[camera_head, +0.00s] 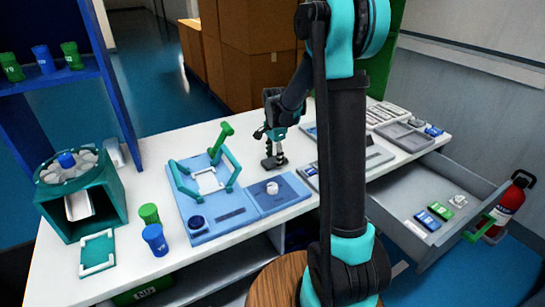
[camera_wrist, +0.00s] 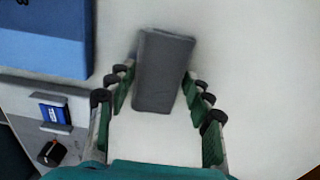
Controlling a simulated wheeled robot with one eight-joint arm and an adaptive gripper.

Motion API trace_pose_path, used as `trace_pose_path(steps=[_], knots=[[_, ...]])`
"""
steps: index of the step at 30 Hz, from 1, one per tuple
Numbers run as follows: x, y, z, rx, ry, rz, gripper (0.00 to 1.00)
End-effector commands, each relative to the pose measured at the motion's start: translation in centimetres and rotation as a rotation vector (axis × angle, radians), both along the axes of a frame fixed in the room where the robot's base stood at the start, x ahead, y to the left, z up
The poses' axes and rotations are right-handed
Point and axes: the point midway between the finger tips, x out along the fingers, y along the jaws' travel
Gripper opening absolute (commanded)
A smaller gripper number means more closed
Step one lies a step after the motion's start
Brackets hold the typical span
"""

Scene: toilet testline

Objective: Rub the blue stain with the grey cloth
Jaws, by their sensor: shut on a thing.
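The grey cloth (camera_wrist: 163,70) is a dark grey folded block in the wrist view, between the fingers of my gripper (camera_wrist: 160,85). My gripper is shut on it, with green and black fingers on both sides. In the head view my gripper (camera_head: 273,152) points down at the white table, right of the blue fixture, and the dark cloth (camera_head: 273,162) is at its tips, at or close to the table top. I cannot make out a blue stain in either view; the cloth and gripper cover part of the table.
A blue fixture (camera_head: 215,226) with green handles stands left of my gripper. Green and blue cups (camera_head: 154,240) and a green machine (camera_head: 80,195) stand further left. Grey trays (camera_head: 405,134) are at right, above an open drawer (camera_head: 402,203). White table shows around the cloth.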

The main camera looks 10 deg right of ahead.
Motion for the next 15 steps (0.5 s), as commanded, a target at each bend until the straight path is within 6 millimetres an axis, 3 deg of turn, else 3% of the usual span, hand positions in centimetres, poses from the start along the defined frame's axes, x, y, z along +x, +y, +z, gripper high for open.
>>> trace_pose_path(steps=[15], knots=[[-3.4, -1.4, 0.1, -0.001, 0.003, -0.001, 0.28]])
